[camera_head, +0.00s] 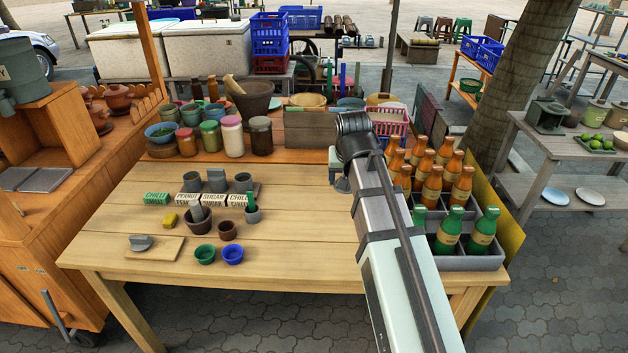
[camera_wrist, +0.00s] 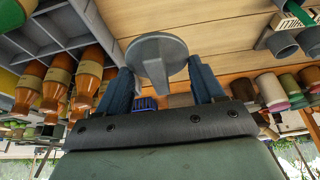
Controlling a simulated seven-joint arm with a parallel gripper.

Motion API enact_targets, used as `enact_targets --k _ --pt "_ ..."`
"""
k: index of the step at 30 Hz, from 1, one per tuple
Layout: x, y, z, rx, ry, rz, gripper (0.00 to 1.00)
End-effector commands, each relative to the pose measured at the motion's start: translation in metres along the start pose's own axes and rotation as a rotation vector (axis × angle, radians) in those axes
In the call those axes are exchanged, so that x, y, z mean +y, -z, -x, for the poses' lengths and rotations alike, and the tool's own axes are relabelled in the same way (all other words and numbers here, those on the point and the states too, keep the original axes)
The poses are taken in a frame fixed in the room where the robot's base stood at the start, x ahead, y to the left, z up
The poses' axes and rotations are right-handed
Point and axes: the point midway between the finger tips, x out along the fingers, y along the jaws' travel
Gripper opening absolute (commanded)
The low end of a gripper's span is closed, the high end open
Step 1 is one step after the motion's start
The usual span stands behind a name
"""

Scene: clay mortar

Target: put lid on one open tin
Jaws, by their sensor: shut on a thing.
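My gripper (camera_wrist: 163,88) is shut on a grey round lid (camera_wrist: 172,44), with the lid's narrow grip between the fingers. In the head view the gripper (camera_head: 342,172) is above the table's right half, left of the bottle crate, and my arm hides part of it. Grey tins stand in a row behind small labels at the table's middle left: a left tin (camera_head: 192,181), a middle tin (camera_head: 217,180) and a right tin (camera_head: 243,181). The left and right tins look open; the middle one's top is unclear. They are well left of my gripper.
A crate (camera_head: 470,262) of orange and green bottles stands close right of my arm. Jars (camera_head: 232,137) and a mortar (camera_head: 254,98) stand behind the tins. Small bowls (camera_head: 205,254) and a board (camera_head: 155,249) lie in front. Bare wood (camera_head: 300,220) is free between tins and arm.

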Motion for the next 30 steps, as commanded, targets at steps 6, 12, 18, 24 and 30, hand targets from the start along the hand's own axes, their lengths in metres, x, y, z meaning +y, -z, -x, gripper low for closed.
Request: enact_targets --k 6,12,18,24,30 --pt "0.035 0.003 0.004 0.000 -0.022 -0.053 0.38" --pt "0.058 0.014 0.002 0.000 -0.034 -0.081 0.38" --pt "0.038 0.037 -0.012 -0.004 -0.012 -0.025 0.38" --pt "0.007 0.054 -0.027 -0.010 0.017 0.049 0.38" --pt "-0.042 0.076 -0.046 -0.016 0.062 0.163 0.38"
